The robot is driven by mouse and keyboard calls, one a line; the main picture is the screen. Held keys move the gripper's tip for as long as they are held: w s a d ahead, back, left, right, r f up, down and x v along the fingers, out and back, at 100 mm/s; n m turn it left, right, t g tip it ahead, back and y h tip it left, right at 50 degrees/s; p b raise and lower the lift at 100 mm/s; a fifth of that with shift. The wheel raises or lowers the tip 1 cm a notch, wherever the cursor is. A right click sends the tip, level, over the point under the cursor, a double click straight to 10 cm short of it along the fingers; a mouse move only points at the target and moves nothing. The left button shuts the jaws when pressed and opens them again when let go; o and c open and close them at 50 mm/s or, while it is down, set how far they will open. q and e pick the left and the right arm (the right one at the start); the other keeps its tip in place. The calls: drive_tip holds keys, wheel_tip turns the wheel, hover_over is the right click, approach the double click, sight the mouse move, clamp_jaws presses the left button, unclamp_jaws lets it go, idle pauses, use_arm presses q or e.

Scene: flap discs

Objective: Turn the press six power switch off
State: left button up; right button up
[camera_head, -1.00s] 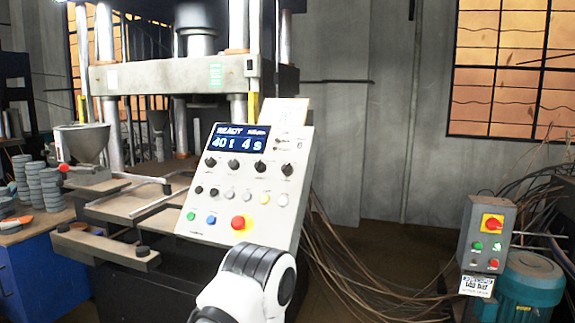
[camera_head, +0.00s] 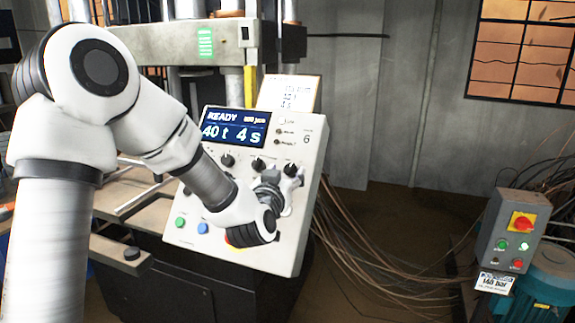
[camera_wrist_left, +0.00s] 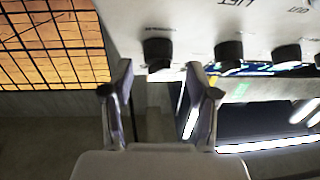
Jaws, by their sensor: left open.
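The press six control panel (camera_head: 312,165) is a tilted white box marked 6, with a lit blue screen (camera_head: 235,126) reading READY, 40 t and 4 s. A row of black knobs runs below the screen. The rightmost knob (camera_head: 291,169) also shows in the left wrist view (camera_wrist_left: 158,53), just beyond the fingertips; its label is unreadable. My left gripper (camera_head: 287,188) is open and empty in front of the panel's right side, below that knob. It also shows in the left wrist view (camera_wrist_left: 162,93). My left arm hides some lower buttons and part of the knob row. My right gripper is out of view.
A grey box (camera_head: 508,227) with a red-on-yellow rotary switch (camera_head: 522,223) stands at the right by a teal motor (camera_head: 550,284). Loose cables (camera_head: 365,250) hang between it and the panel. A paper card (camera_head: 290,92) stands on the panel's top.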

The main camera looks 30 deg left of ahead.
use_arm(q)
drive_tip(key=shift+w+a+f, duration=0.15)
drive_tip(key=shift+w+a, duration=0.15)
drive_tip(key=shift+w, duration=0.35)
drive_tip(key=shift+w+f, duration=0.15)
drive_tip(key=shift+w, duration=0.15)
drive_tip(key=shift+s+d, duration=0.1)
drive_tip(key=shift+d, duration=0.2)
drive_tip(key=shift+s+r, duration=0.15)
drive_tip(key=shift+r, duration=0.05)
drive_tip(key=c, duration=0.5)
drive_tip(key=shift+s+a, duration=0.1)
clamp_jaws()
